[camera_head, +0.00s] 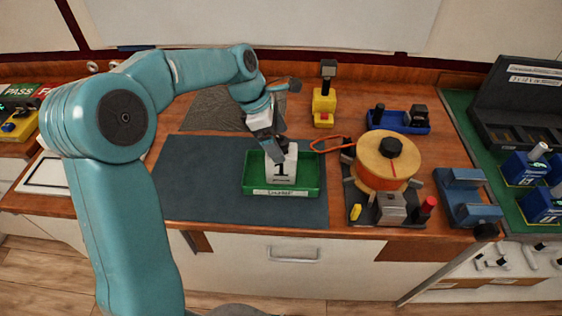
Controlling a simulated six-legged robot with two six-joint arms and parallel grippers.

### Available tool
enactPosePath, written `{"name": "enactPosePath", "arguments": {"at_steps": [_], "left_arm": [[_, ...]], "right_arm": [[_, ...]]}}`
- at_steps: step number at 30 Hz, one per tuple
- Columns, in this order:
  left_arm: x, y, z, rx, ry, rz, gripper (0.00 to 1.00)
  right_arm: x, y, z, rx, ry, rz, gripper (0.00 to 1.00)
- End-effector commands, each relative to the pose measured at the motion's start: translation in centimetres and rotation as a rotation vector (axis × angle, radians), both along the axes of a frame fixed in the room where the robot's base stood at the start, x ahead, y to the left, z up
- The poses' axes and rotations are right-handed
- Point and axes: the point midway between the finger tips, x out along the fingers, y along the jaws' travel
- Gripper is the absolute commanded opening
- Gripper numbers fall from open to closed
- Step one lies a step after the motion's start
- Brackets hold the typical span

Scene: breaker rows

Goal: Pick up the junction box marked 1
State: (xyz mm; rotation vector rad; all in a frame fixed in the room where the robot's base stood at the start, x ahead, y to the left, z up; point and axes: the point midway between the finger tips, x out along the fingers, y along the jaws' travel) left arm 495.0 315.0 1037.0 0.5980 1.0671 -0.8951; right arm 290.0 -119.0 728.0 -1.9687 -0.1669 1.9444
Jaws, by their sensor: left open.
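The junction box marked 1 (282,174) is a pale block with a dark "1" on its front. It stands upright in a green tray (285,192) on the dark mat. My left gripper (277,156) is open and points down at the top of the box, overlapping its upper left edge in the picture. I cannot tell whether the fingers touch the box. The gripper hides part of the box's top. My right gripper is not in view.
A yellow device (324,105) and a blue tray (398,122) stand behind. The dark mat (205,180) is clear left of the tray.

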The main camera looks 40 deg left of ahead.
Motion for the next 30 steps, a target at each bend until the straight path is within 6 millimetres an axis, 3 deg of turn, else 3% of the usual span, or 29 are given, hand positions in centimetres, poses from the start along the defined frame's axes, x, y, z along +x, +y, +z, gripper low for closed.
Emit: {"name": "enactPosePath", "arguments": {"at_steps": [6,15,17,24,30], "left_arm": [[0.7,-1.1,-3.2,-0.001,0.004,-0.002,0.96],[0.9,-1.2,-3.9,0.0,0.001,0.0,0.96],[0.9,-1.2,-3.9,0.0,0.001,0.0,0.79],[0.9,-1.2,-3.8,0.0,0.001,0.0,0.01],[0.9,-1.2,-3.7,0.0,-0.002,-0.001,0.0]], "right_arm": [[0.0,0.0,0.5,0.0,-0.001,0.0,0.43],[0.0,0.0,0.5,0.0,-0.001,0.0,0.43],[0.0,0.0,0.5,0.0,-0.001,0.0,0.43],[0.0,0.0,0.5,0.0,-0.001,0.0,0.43],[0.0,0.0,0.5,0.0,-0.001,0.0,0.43]]}}
